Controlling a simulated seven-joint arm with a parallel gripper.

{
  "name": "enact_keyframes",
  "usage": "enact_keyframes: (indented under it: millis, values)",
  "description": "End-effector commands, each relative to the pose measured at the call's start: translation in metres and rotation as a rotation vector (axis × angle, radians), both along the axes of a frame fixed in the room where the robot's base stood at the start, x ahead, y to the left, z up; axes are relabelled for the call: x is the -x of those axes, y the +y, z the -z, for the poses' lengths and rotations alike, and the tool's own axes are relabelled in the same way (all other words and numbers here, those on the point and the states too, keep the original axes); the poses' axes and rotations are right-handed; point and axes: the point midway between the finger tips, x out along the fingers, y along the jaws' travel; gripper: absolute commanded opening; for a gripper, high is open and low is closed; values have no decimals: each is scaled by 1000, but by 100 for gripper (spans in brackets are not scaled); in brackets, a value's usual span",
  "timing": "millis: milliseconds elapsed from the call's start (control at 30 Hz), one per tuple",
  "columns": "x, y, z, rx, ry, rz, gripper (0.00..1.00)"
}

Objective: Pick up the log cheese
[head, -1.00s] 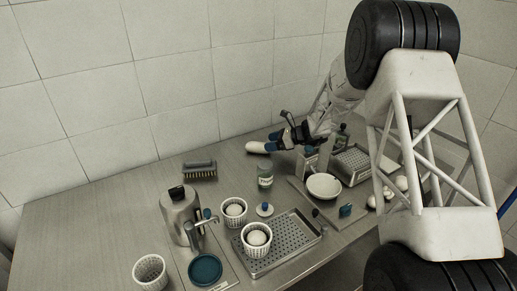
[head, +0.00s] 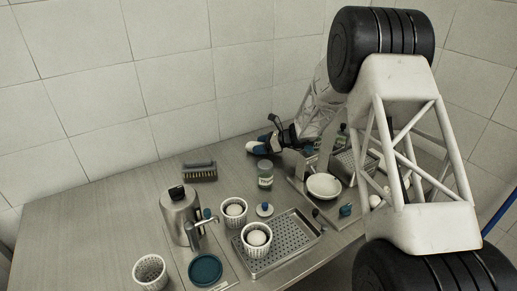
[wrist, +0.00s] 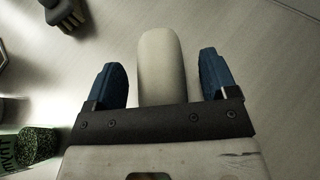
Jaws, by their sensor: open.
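The log cheese (wrist: 161,65) is a pale, smooth, rounded cylinder lying on the metal table. In the wrist view it lies lengthwise between the two blue fingers of my gripper (wrist: 163,82), with a gap on each side. Its near end is hidden behind the dark gripper body. In the head view a small pale end of the log cheese (head: 252,146) shows at the back of the table. My gripper (head: 267,143) is open there and covers most of it.
A labelled jar (head: 265,174) stands close in front of my gripper. A brush (head: 199,171) lies to the left. A white bowl (head: 323,186), perforated baskets (head: 234,212) and a perforated tray (head: 280,246) stand nearer the front. The tiled wall rises behind; the table's left part is bare.

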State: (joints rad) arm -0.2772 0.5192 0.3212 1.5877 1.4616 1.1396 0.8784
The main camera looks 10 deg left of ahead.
Motion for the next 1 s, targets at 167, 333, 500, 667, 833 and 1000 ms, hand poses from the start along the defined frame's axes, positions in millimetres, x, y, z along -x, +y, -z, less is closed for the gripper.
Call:
enact_keyframes:
  millis: [167, 333, 500, 667, 833, 1000]
  values:
    - [0, 0, 0, 0, 0, 0, 79]
    - [0, 0, 0, 0, 0, 0, 79]
    - [0, 0, 0, 0, 0, 0, 76]
    - [0, 0, 0, 0, 0, 0, 51]
    - [0, 0, 0, 0, 0, 0, 25]
    - [0, 0, 0, 0, 0, 0, 21]
